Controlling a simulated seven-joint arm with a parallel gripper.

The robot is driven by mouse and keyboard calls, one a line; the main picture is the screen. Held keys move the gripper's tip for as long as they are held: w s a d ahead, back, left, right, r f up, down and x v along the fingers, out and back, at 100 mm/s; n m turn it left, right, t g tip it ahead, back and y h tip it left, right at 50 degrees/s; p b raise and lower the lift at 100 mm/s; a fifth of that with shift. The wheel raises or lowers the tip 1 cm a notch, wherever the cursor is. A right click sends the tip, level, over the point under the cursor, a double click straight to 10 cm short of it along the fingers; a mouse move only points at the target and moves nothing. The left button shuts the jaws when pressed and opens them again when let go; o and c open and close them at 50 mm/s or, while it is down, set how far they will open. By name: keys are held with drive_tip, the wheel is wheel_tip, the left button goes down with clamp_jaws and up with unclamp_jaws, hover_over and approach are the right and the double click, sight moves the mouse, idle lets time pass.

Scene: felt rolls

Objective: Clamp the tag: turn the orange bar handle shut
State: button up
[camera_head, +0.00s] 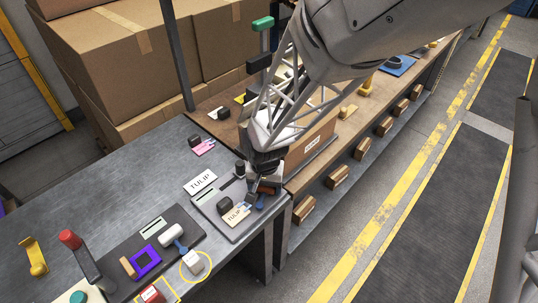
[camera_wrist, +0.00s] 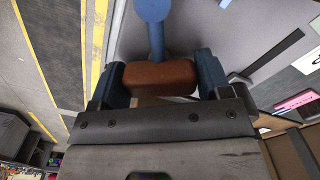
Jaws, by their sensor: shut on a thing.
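The orange-brown bar handle (camera_wrist: 160,78) lies crosswise between the two blue fingers of my gripper (camera_wrist: 159,84) in the wrist view. The gripper is shut on it. A blue stem (camera_wrist: 156,42) runs from the bar to a round blue pivot (camera_wrist: 153,9). In the head view my gripper (camera_head: 264,181) is low over the right side of a grey board (camera_head: 213,213), and it partly hides the handle (camera_head: 267,190). A pale tag marked TULIP (camera_head: 236,214) lies on that board. I cannot tell whether it is clamped.
A white TULIP card (camera_head: 200,183) lies behind the board. A white block (camera_head: 194,262) stands in a yellow ring. Cardboard boxes (camera_head: 120,60) stand behind the bench.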

drive_tip(key=m, duration=0.2)
drive_tip(key=shift+f+m, duration=0.15)
drive_tip(key=shift+m, duration=0.15)
drive_tip(key=shift+s, duration=0.1)
drive_tip(key=o, duration=0.9)
drive_tip(key=shift+n, duration=3)
